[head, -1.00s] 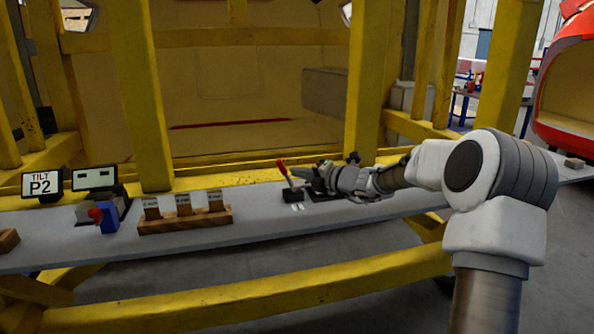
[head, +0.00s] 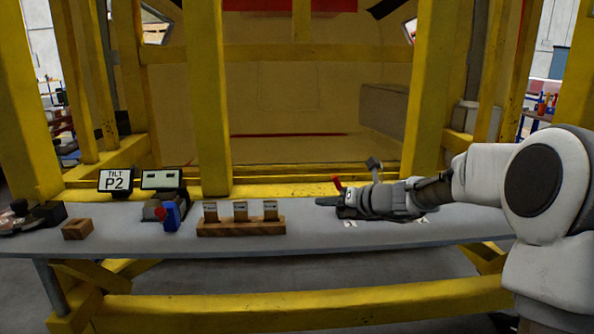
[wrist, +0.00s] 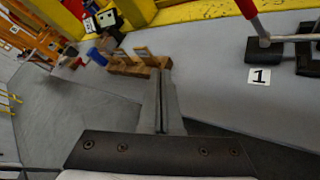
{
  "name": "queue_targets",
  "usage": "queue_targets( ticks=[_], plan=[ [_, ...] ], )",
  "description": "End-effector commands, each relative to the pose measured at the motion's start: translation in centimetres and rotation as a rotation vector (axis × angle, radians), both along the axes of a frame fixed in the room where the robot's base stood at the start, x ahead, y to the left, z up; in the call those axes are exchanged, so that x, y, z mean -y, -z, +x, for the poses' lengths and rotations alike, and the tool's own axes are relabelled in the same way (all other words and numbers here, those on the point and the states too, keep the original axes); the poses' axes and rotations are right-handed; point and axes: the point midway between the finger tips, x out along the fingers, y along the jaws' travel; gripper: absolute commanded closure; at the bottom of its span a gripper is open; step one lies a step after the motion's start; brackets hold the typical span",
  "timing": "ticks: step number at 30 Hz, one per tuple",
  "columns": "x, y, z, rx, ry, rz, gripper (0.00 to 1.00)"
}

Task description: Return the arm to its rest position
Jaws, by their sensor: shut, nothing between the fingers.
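My arm reaches in from the right in the head view. My gripper (head: 322,201) points left, low over the grey bench (head: 330,233). Its fingers are together with nothing between them, as the wrist view (wrist: 161,100) also shows. Behind it, a red-handled lever (head: 337,184) is partly hidden by the gripper and wrist. In the wrist view the lever's red handle (wrist: 247,8) and dark base (wrist: 264,50) stand to the right of the fingers, apart from them, with a label "1" (wrist: 260,76) in front.
Left along the bench are a wooden block with several upright tags (head: 241,228), a blue device with a red knob (head: 168,215), a "TILT P2" sign (head: 116,181) and a small wooden block (head: 77,229). Yellow frame posts (head: 211,100) rise behind the bench.

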Motion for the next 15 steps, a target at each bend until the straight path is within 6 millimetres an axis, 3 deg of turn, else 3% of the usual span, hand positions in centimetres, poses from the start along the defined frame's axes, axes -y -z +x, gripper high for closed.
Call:
queue_targets(
  ticks=[1, 6, 10, 15],
  plan=[
    [-2.4, -0.1, -1.9, 0.054, -0.094, -0.139, 1.0],
    [-7.2, 0.2, -8.3, 0.257, -0.416, -0.598, 1.0],
    [-9.4, 0.3, -13.3, 0.431, -0.671, -0.92, 1.0],
    [-10.7, 0.5, -19.6, 0.674, -1.005, -1.305, 1.0]
  ],
)
